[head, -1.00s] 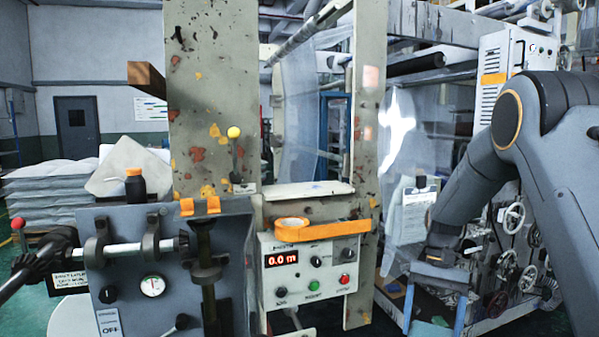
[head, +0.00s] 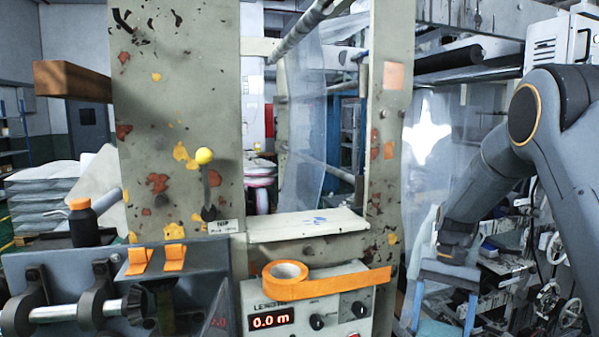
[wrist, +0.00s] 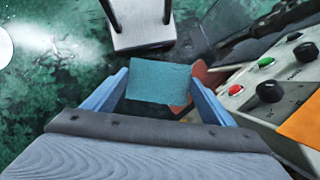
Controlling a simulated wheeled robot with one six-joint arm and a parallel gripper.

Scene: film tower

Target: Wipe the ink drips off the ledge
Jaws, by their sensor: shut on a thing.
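The cream ledge (head: 275,229) spans the lower part of the tower frame in the head view. Small blue ink drips (head: 318,220) lie on it near the middle. My gripper (head: 443,310) hangs fingers-down to the right of the ledge, apart from it and lower. In the wrist view my gripper (wrist: 158,100) is shut on a flat teal wiping pad (wrist: 160,82). The pad's lower end (head: 440,329) shows at the bottom of the head view.
An orange tape roll (head: 285,274) rests on the control box (head: 330,305) below the ledge. A yellow-knobbed lever (head: 206,180) stands left of the ledge. A dark bottle (head: 83,222) with an orange cap stands farther left. Handwheels (head: 556,249) are behind my arm.

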